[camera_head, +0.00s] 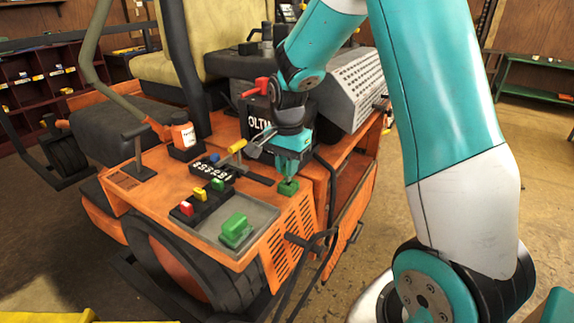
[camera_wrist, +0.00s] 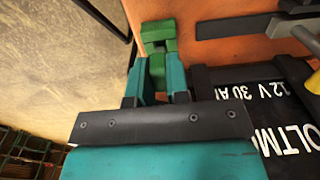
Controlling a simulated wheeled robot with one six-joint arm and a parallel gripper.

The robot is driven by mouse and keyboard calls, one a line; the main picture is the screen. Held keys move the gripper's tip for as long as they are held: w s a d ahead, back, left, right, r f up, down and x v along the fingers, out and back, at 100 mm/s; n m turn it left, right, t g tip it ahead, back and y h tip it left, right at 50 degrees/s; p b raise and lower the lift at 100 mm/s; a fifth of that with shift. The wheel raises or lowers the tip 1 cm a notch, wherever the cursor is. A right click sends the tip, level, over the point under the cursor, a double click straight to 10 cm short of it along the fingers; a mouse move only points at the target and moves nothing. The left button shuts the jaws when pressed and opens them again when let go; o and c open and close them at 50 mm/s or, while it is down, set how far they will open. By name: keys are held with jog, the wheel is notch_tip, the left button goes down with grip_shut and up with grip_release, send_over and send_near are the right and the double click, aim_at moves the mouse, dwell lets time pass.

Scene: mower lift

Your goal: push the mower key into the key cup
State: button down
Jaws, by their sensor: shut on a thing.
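My gripper (camera_head: 289,173) points down at the orange mower deck near its right edge. In the wrist view its two teal fingers (camera_wrist: 156,66) are shut on a green piece, which I take for the mower key (camera_wrist: 157,75). Just beyond the fingertips is a wider green block on the orange deck, apparently the key cup (camera_wrist: 158,29). It also shows under the gripper in the head view (camera_head: 288,188). The key and the cup line up and look very close or touching. The fingers hide much of the key, so its depth in the cup cannot be told.
A black battery box (camera_wrist: 265,110) with white lettering stands close beside the gripper. A grey tray (camera_head: 207,237) with a green block (camera_head: 236,230) lies on the front deck. Red, yellow and green small parts stand behind it. A dark bar lies left of the cup.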

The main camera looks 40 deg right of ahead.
jog(key=shift+f+b, duration=0.85)
jog(key=shift+f, duration=0.45)
dwell(0.4)
jog(key=c, duration=1)
grip_release()
jog(key=shift+r, duration=0.6)
notch_tip(320, 180, up, 16)
jog(key=shift+r+b, duration=0.15)
jog(key=shift+b, duration=0.9)
